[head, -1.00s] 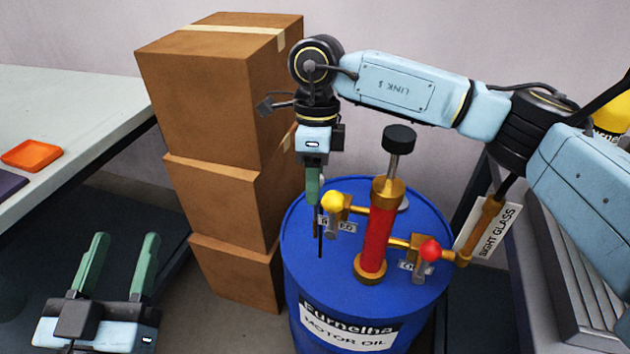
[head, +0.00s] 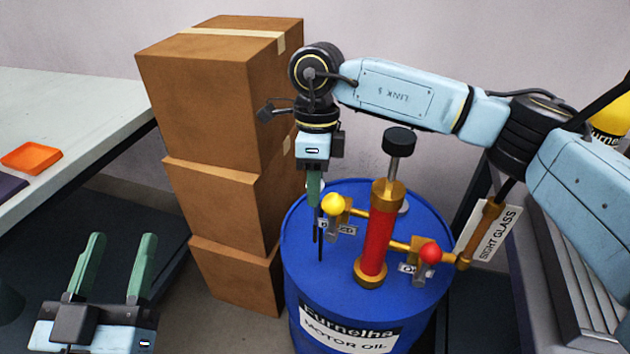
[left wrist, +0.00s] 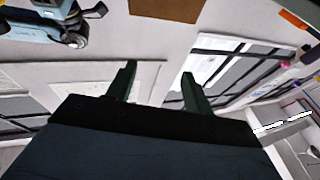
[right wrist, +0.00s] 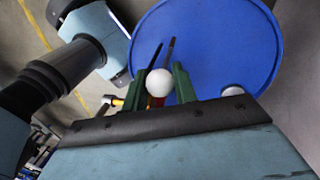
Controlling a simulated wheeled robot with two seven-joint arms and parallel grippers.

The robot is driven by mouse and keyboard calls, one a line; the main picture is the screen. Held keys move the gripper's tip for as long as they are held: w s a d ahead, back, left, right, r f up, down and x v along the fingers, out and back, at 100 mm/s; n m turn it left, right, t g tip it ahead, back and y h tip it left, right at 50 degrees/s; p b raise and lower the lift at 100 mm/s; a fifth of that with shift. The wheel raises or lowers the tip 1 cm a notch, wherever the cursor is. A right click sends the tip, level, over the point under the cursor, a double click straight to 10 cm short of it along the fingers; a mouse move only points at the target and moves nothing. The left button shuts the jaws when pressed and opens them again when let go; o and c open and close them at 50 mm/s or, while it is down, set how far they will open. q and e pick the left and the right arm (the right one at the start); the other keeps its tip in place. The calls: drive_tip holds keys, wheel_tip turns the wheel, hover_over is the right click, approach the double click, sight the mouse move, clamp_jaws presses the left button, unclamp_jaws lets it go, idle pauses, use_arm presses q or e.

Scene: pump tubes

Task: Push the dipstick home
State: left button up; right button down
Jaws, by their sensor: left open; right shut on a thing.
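My right gripper (head: 314,205) points down over the left part of the blue drum (head: 345,300). It is shut on the dipstick's white round knob (right wrist: 158,82), seen between its fingers in the right wrist view. A thin dark rod (head: 320,240) runs down from the fingers toward the drum top, with a second dark line beside it, perhaps a shadow. Whether the rod's lower end is in a hole cannot be told. My left gripper (head: 118,240) is open and empty at lower left, apart from the drum; its fingers also show in the left wrist view (left wrist: 157,80).
A red hand pump (head: 377,240) with a black knob stands on the drum, with a yellow-balled valve (head: 333,204) close right of my right gripper and a red-balled valve (head: 431,253). Stacked boxes (head: 220,130) stand left of the drum. A sight glass sign (head: 497,235) is at right.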

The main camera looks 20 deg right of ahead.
sight(315, 214)
wheel_tip(315, 214, down, 2)
drive_tip(key=shift+f+b, duration=0.15)
drive_tip(key=shift+b, duration=0.2)
use_arm(q)
drive_tip(key=r+t, duration=0.1)
drive_tip(key=s+r+t, duration=0.1)
drive_tip(key=shift+r+h, duration=0.4)
use_arm(e)
drive_tip(key=shift+f, duration=0.35)
drive_tip(key=c, duration=1.1)
unclamp_jaws()
